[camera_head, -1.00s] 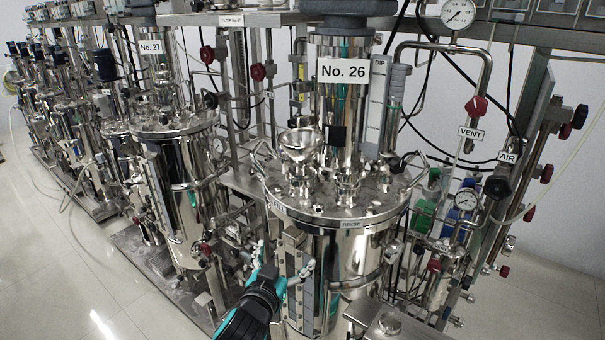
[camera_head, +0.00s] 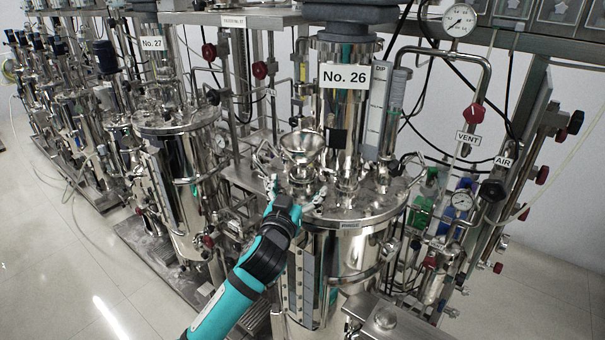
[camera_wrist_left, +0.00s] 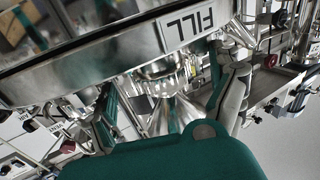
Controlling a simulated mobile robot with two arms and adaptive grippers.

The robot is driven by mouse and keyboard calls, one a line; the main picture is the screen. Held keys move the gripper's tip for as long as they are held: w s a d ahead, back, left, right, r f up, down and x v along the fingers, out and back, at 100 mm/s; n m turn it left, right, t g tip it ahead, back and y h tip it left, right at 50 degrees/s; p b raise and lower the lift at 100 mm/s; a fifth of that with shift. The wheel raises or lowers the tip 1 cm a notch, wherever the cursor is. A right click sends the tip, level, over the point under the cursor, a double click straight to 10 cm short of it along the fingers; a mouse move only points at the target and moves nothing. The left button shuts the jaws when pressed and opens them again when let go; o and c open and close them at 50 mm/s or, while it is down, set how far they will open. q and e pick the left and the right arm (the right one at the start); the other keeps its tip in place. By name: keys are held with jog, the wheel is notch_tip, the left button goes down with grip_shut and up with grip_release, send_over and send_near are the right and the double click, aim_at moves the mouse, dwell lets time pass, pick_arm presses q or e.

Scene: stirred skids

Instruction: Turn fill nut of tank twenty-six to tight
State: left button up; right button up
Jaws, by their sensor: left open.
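Tank twenty-six (camera_head: 340,245) is a shiny steel vessel with a "No. 26" sign (camera_head: 346,76). A steel funnel (camera_head: 303,147) stands on its lid at the left front. The fitting below the funnel is partly hidden by my left gripper (camera_head: 296,188), which is open at the lid's front rim. In the left wrist view an upside-down FILL label (camera_wrist_left: 187,34) is on the rim. A shiny round fitting (camera_wrist_left: 163,78), seemingly the fill nut, shows between the spread fingers of my left gripper (camera_wrist_left: 170,95). I cannot tell whether they touch it. My right gripper is not in view.
Tank twenty-seven (camera_head: 183,185) stands to the left, with more tanks behind it. Pipes, a gauge (camera_head: 459,19) and a red VENT valve (camera_head: 474,113) crowd the right. Open floor (camera_head: 60,270) lies at the lower left.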

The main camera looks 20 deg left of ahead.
aim_at(300, 187)
pick_arm(q)
jog(key=shift+w+p, duration=0.35)
jog(key=shift+w, duration=1.75)
jog(key=c, duration=1.2)
